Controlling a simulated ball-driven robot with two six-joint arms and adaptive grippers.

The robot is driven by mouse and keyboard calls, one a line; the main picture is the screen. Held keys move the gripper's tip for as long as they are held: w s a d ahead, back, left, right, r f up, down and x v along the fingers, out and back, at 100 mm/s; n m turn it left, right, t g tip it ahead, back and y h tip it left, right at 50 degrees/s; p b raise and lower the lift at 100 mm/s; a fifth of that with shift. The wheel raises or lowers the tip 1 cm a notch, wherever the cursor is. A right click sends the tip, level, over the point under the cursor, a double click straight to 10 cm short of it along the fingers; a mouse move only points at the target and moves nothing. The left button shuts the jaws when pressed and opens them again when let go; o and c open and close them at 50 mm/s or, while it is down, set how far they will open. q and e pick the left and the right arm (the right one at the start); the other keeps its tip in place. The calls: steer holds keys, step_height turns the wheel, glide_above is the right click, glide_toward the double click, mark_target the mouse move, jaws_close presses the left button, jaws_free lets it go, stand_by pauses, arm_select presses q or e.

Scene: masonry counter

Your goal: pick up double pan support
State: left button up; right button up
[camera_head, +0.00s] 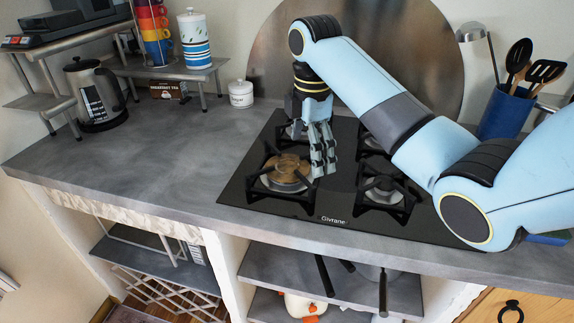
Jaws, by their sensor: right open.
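A black gas cooktop (325,205) is set into the grey counter. Black pan supports stand over its burners, one at the front left (252,184) and one at the front right (402,210), with more behind them. I cannot tell which of them form one double piece. My right gripper (323,160) points down, open, just right of the front left burner (286,172). Its fingers overlap the right side of the left support and hide part of it. I cannot tell whether they touch it. My left gripper is not in view.
A round metal panel (275,65) leans on the wall behind the cooktop. A blue utensil holder (505,113) stands at right. A kettle (97,95), a rack with cups (153,35) and a white jar (241,93) stand at left. The counter left of the cooktop is clear.

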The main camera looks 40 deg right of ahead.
mark_target(304, 178)
steer(key=shift+n, duration=0.8)
steer(key=f, duration=0.3)
steer(key=w+f+p, duration=0.1)
steer(key=f, duration=0.2)
steer(key=w+f, duration=0.1)
steer(key=f, duration=0.1)
steer(key=shift+d+f, duration=0.4)
steer(key=c, duration=1.7)
